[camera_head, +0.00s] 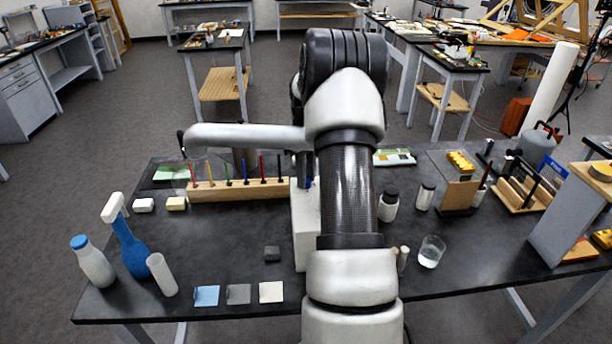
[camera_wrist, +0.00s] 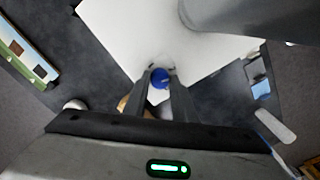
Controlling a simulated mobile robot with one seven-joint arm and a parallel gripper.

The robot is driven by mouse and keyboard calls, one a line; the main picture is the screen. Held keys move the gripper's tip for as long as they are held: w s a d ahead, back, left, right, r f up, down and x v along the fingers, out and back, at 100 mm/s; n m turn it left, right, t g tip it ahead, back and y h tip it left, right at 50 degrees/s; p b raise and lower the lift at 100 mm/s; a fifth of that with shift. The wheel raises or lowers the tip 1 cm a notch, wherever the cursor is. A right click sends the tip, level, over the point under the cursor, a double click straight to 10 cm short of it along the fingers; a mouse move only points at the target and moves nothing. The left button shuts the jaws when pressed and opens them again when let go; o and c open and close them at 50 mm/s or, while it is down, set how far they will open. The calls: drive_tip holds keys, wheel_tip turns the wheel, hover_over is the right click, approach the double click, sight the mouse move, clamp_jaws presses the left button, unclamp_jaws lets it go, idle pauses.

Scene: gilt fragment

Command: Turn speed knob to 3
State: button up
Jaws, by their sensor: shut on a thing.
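The speed knob (camera_wrist: 160,77) is a small round blue knob on the white device (camera_wrist: 125,30). In the wrist view my gripper (camera_wrist: 161,73) has its two dark fingers on either side of the knob, shut on it. No number or scale mark around the knob can be read. In the head view the white box-shaped device (camera_head: 304,235) stands on the black table, partly hidden behind my arm. A bit of blue (camera_head: 309,183) shows at its top. My arm hides most of my gripper there.
A wooden rack of coloured sticks (camera_head: 238,189) stands left of the device. Blue and white bottles (camera_head: 93,262) stand at the table's left. A glass beaker (camera_head: 431,251) and white jars (camera_head: 388,205) stand to the right. Three flat squares (camera_head: 239,294) lie near the front edge.

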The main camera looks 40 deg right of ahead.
drive_tip(key=o, duration=1)
drive_tip(key=shift+o, duration=0.2)
